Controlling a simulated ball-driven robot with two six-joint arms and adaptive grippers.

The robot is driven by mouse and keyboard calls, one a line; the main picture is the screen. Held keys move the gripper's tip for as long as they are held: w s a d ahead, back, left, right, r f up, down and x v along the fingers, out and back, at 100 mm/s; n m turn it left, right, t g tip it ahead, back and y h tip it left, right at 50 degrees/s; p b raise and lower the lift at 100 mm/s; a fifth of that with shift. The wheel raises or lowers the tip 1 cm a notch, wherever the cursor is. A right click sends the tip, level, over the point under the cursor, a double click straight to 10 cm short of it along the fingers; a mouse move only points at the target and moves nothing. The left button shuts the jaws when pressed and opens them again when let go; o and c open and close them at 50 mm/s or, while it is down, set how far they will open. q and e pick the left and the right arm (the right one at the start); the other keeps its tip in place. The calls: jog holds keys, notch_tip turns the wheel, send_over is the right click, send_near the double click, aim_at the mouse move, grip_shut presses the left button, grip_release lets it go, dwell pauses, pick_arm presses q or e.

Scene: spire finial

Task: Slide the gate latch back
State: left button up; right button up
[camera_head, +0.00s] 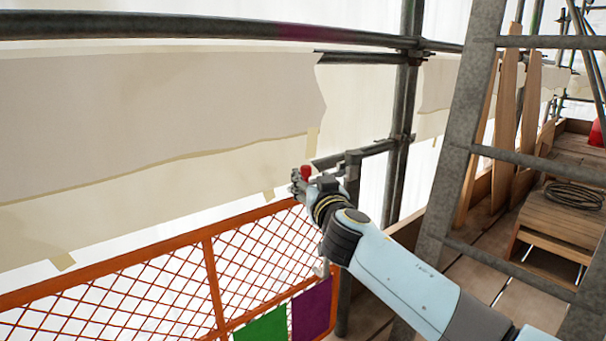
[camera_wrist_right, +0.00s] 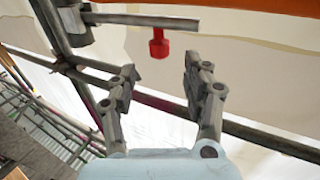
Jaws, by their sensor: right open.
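The gate latch shows in the right wrist view as a grey bar (camera_wrist_right: 150,20) with a red knob (camera_wrist_right: 158,44) hanging from it in the picture. The red knob (camera_head: 306,172) also shows in the head view, at my right gripper (camera_head: 303,184). In the wrist view my right gripper (camera_wrist_right: 160,74) is open, one finger on each side. The knob lies just beyond the fingertips, in line with the gap, and nothing is between the fingers. The orange mesh gate (camera_head: 208,268) stands at lower left in the head view. My left gripper is not in view.
Scaffold poles (camera_head: 400,130) stand behind my right gripper, with a ladder (camera_head: 466,140) to the right. Pale sheeting (camera_head: 150,120) hangs behind the gate. Green (camera_head: 262,326) and purple (camera_head: 311,308) panels hang on the gate. A coiled rope (camera_head: 573,195) lies on a wooden crate (camera_head: 560,230).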

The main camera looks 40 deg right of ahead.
aim_at(307, 172)
jog(key=x, duration=0.7)
jog(key=shift+f+b, duration=0.1)
jog(key=shift+b, duration=0.2)
jog(key=shift+c, duration=0.2)
